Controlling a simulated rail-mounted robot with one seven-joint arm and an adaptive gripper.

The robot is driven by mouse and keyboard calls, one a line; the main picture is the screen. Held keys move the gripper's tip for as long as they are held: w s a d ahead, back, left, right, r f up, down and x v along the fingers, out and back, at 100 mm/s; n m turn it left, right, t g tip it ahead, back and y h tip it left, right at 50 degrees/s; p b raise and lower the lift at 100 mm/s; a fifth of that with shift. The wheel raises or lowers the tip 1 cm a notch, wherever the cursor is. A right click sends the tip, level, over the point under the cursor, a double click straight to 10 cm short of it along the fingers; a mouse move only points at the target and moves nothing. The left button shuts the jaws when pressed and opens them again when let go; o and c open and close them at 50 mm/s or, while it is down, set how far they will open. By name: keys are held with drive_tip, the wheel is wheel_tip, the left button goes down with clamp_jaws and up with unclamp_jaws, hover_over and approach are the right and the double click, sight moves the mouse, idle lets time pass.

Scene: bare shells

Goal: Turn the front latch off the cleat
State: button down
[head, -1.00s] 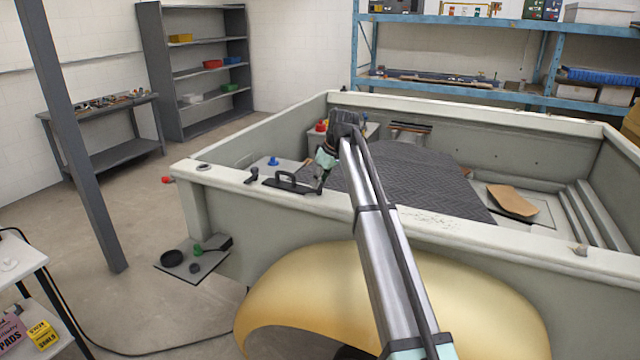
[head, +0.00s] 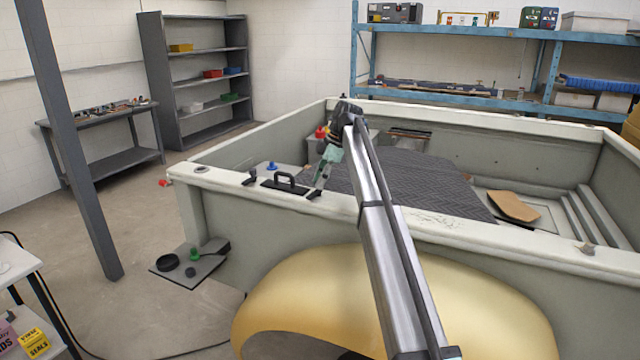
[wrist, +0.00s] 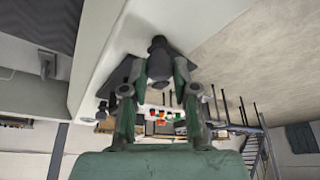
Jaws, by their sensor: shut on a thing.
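My gripper (head: 318,188) reaches down onto the near rim of the pale open tub, tilted with its fingertips low and to the left. In the wrist view its two green-grey fingers (wrist: 158,76) close on a dark rounded part, which I take to be the front latch (wrist: 158,55). In the head view, the latch's dark end (head: 314,195) shows at the fingertips, just right of a black handle on a flat plate (head: 286,182). The fingers hide much of the latch. I cannot tell the cleat apart, or whether the latch is still on it.
A small black fitting (head: 250,177) stands on the rim left of the handle. A dark quilted mat (head: 400,185) covers part of the tub floor. A yellow fender (head: 400,300) bulges below the rim.

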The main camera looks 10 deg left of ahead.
drive_tip(key=shift+f+n+g, duration=0.1)
drive_tip(key=shift+n+g, duration=0.2)
drive_tip(key=shift+n, duration=0.4)
drive_tip(key=c, duration=0.9)
unclamp_jaws()
drive_tip(key=shift+w+d+r, duration=0.1)
drive_tip(key=shift+d+r, duration=0.05)
drive_tip(key=shift+r, duration=0.45)
drive_tip(key=w+d, duration=0.5)
drive_tip(key=d, duration=0.5)
drive_tip(key=shift+w+d, duration=0.25)
drive_tip(key=shift+d, duration=0.1)
